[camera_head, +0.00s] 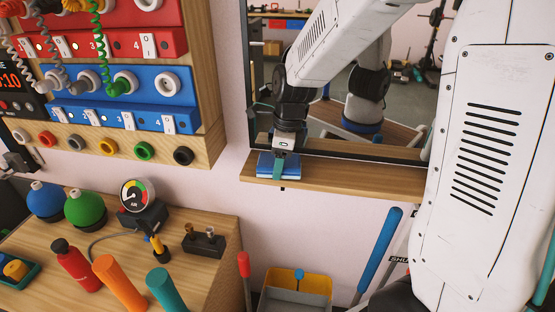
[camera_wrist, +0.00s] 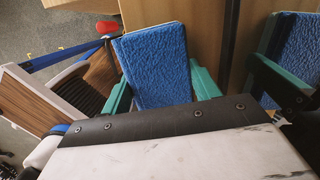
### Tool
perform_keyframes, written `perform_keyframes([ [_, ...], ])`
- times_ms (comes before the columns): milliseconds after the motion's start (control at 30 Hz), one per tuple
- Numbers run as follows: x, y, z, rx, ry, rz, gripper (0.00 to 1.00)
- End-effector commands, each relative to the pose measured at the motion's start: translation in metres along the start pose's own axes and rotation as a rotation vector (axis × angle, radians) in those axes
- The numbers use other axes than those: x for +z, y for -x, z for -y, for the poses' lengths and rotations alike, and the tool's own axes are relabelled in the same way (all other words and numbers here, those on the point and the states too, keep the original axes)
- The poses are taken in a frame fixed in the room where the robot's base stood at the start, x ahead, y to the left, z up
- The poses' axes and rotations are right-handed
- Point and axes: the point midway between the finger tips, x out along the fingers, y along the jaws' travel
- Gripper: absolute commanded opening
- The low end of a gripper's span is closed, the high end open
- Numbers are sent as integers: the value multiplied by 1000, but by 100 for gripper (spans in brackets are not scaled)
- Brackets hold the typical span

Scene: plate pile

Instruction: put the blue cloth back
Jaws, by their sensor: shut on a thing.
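The blue cloth (camera_head: 265,166) is a flat, folded-looking block with a pale edge, at the wooden shelf (camera_head: 350,176) below the mirror. My gripper (camera_head: 280,166) points down over the shelf and is shut on the cloth. I cannot tell whether the cloth rests on the shelf or hangs just above it. In the wrist view the fuzzy cloth (camera_wrist: 155,62) stands between the teal fingers of my gripper (camera_wrist: 163,88). Part of the cloth is hidden behind the gripper body.
The mirror (camera_head: 405,115) stands close behind my gripper and reflects it. A wooden bench (camera_head: 215,270) at lower left holds bottles, a gauge and coloured cylinders. A panel of sockets (camera_head: 120,85) hangs at upper left. A yellow bin (camera_head: 300,283) stands below the shelf, whose right part is bare.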

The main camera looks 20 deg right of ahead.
Motion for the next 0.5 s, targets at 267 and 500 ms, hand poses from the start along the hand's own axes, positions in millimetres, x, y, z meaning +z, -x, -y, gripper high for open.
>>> perform_keyframes([
  [267,0,-2,0,0,0,0,87],
  [500,0,0,0,0,0,0,87],
])
